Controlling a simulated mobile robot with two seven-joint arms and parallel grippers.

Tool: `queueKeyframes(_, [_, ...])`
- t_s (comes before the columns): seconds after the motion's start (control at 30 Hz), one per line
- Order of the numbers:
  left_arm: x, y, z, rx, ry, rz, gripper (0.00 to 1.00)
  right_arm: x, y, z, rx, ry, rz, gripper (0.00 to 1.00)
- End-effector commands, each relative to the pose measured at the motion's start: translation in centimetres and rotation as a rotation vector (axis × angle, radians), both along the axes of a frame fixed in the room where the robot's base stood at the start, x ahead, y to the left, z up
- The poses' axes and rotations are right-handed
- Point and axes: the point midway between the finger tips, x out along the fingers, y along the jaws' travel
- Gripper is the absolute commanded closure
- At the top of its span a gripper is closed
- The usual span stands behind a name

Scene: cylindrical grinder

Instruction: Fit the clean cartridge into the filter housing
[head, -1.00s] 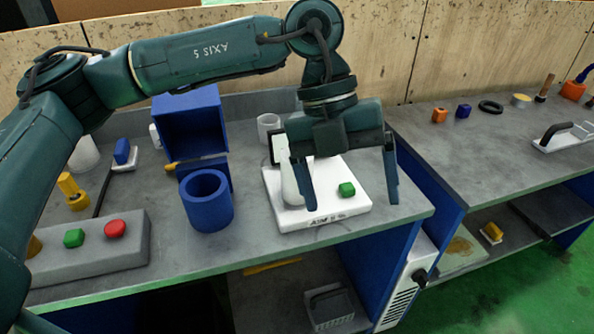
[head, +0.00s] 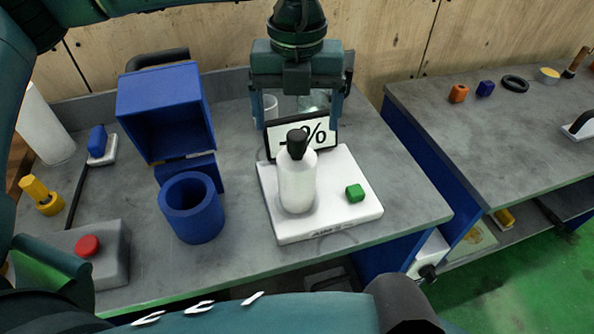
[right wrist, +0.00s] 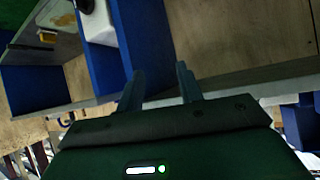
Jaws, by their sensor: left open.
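A blue open-topped cylinder (head: 191,208), which looks like the filter housing, stands upright on the grey bench in the head view; its inside looks empty. A white cylinder (head: 42,125) at the far left, partly cut by my arm, may be the clean cartridge; I cannot be sure. My left gripper (head: 298,112) points down, open and empty, its fingers on either side of the percent display behind the white bottle. My right gripper (right wrist: 160,68) shows in the right wrist view, its fingers apart with nothing between them.
A white bottle (head: 297,183) with a black cap stands on a white scale-like base (head: 330,222) beside a green block (head: 355,193). A blue box (head: 166,105) stands behind the blue cylinder. A button box (head: 100,262) is at the left. A second bench (head: 470,140) is at the right.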

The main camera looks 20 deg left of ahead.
Motion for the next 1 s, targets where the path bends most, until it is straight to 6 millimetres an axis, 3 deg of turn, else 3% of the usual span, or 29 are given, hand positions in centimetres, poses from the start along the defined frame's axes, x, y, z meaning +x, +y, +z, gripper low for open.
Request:
queueKeyframes(0.1, [0.0,0.0,-1.6,-0.001,0.002,0.000,0.12,-0.2,-0.1,0.0,-0.001,0.010,-0.004,0.64])
queueKeyframes(0.33, [0.0,0.0,-3.2,0.000,0.002,0.000,0.12,-0.1,-0.3,0.4,-0.004,0.012,-0.010,0.64])
queueKeyframes(0.6, [0.1,0.1,-7.0,-0.002,0.002,-0.001,0.12,0.1,-1.1,0.6,-0.016,0.027,-0.031,0.64])
queueKeyframes(0.87, [0.1,0.1,-7.6,-0.001,0.000,-0.001,0.12,0.3,-1.1,0.4,-0.016,0.028,-0.033,0.64])
queueKeyframes(1.0, [0.2,0.1,-7.5,-0.001,0.000,-0.001,0.21,0.2,-1.0,0.4,-0.014,0.028,-0.032,0.64])
